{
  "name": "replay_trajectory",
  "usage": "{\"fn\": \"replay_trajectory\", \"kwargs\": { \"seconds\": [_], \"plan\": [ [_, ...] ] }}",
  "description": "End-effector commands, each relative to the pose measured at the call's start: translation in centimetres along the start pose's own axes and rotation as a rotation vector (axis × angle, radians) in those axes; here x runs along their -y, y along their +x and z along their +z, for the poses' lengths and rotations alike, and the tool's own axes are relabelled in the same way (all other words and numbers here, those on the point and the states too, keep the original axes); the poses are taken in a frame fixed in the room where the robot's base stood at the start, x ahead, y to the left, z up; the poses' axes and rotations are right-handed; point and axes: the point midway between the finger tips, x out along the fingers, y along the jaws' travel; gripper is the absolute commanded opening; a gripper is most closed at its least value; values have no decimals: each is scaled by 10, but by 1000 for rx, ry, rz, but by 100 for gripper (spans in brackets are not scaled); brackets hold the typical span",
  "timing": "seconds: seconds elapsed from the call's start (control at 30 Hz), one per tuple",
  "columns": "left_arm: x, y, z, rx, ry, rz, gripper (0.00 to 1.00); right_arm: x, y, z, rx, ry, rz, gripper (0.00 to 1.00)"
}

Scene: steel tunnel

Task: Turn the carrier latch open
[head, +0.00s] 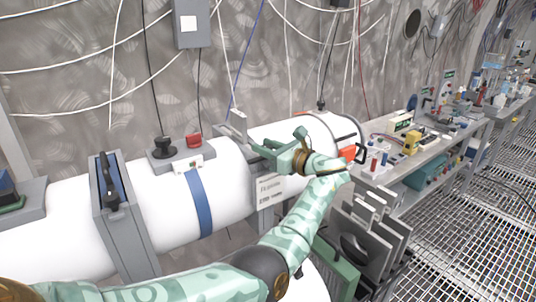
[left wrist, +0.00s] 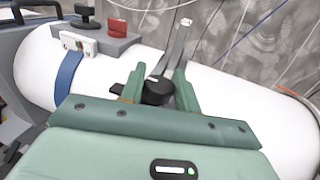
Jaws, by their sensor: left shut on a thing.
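My left gripper (head: 258,148) reaches over the white cylinder (head: 222,168) from the right. In the left wrist view its green fingers (left wrist: 160,76) stand either side of a black round knob with a pale mark (left wrist: 156,92), which looks like the latch part; they are shut on it. A grey upright bracket (left wrist: 175,48) rises just behind the knob; it also shows left of the fingers in the head view (head: 238,125). The fingers hide the knob in the head view. How far it is turned cannot be told. My right gripper is out of view.
A blue band (head: 199,203) and a grey block with black and red knobs (head: 180,158) sit on the cylinder. A grey frame with a black handle (head: 108,185) stands further left. A cluttered bench (head: 400,165) and grated floor lie right.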

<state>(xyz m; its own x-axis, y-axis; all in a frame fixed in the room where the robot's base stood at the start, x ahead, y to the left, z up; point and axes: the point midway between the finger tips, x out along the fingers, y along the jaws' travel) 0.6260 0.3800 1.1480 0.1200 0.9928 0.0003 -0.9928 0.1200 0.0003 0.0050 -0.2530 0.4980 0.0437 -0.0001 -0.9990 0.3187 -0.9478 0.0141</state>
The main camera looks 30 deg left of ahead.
Motion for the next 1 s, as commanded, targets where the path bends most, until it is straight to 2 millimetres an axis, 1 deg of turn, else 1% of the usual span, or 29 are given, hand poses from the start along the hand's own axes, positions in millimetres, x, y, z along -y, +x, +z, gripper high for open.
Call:
{"fn": "replay_trajectory", "kwargs": {
  "seconds": [0.37, 0.4, 0.47, 0.5, 0.8, 0.87, 0.97, 1.0],
  "plan": [
    [0, 0, 1, 0, -1, 5, 9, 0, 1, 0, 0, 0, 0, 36],
    [0, 0, 1, 0, -1, 5, 34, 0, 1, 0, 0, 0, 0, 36],
    [0, 0, 1, 0, -1, 5, 51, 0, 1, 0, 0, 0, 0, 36],
    [0, 0, 1, 0, -1, 5, 52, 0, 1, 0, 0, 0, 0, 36],
    [0, -2, 0, 0, 0, 4, 52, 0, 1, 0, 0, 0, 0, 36],
    [0, -8, 0, 0, 0, 3, 52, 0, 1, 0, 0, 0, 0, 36],
    [1, -25, 0, -1, 1, 2, 52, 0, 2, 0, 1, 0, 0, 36],
    [1, -34, 0, -1, 0, 1, 52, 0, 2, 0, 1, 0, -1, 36]
  ]
}}
